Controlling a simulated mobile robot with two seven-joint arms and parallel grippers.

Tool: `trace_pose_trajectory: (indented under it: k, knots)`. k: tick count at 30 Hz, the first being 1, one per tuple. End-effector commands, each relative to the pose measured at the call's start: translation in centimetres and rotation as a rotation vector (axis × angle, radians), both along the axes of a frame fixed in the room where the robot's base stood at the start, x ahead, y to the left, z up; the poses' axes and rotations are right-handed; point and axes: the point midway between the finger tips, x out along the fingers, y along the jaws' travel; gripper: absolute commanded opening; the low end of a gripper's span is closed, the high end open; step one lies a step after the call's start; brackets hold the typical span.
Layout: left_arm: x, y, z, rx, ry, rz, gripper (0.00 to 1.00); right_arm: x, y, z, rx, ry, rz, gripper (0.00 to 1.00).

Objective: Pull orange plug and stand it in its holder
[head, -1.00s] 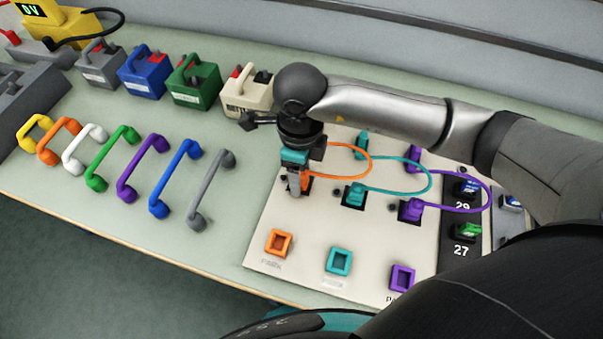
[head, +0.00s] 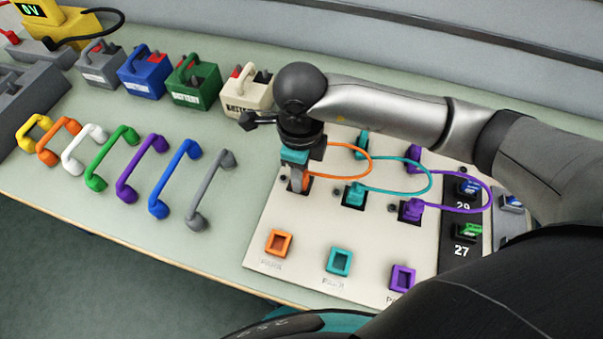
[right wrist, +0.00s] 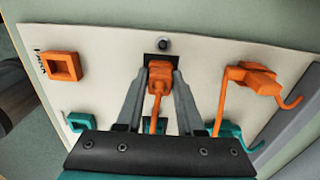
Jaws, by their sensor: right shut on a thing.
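The orange plug (right wrist: 159,78) sits at its dark socket in the right wrist view, between the fingers of my right gripper (right wrist: 160,85). The gripper is shut on it. In the head view my right gripper (head: 298,183) points down over that socket and hides most of the plug. An orange cable (head: 368,160) loops from the plug to an orange part at the back of the panel. The orange holder (head: 278,243), a hollow square marked PARK, is empty at the front left of the panel; it also shows in the right wrist view (right wrist: 62,66). My left gripper is not in view.
Teal (head: 354,196) and purple (head: 411,210) plugs sit in sockets to the right, with looped cables. Empty teal (head: 338,261) and purple (head: 402,278) holders stand in front. Several coloured handles and batteries (head: 193,82) stand left on the bench.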

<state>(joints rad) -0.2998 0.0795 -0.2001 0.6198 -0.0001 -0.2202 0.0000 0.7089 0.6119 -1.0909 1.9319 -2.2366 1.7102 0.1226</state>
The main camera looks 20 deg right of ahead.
Motion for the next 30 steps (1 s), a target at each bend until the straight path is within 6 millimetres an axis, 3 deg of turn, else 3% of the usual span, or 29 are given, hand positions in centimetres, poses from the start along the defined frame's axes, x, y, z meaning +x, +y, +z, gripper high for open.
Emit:
trace_pose_trajectory:
  k: [26, 27, 30]
  knots:
    - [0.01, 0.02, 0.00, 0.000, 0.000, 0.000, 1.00, 0.01, 0.01, 0.01, 0.000, 0.000, 0.000, 0.00]
    - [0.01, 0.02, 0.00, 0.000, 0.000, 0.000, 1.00, 0.01, 0.01, 0.01, 0.000, 0.000, 0.000, 0.39]
    - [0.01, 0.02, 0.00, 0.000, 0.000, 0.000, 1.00, 0.01, 0.01, 0.01, 0.000, 0.000, 0.000, 0.50]
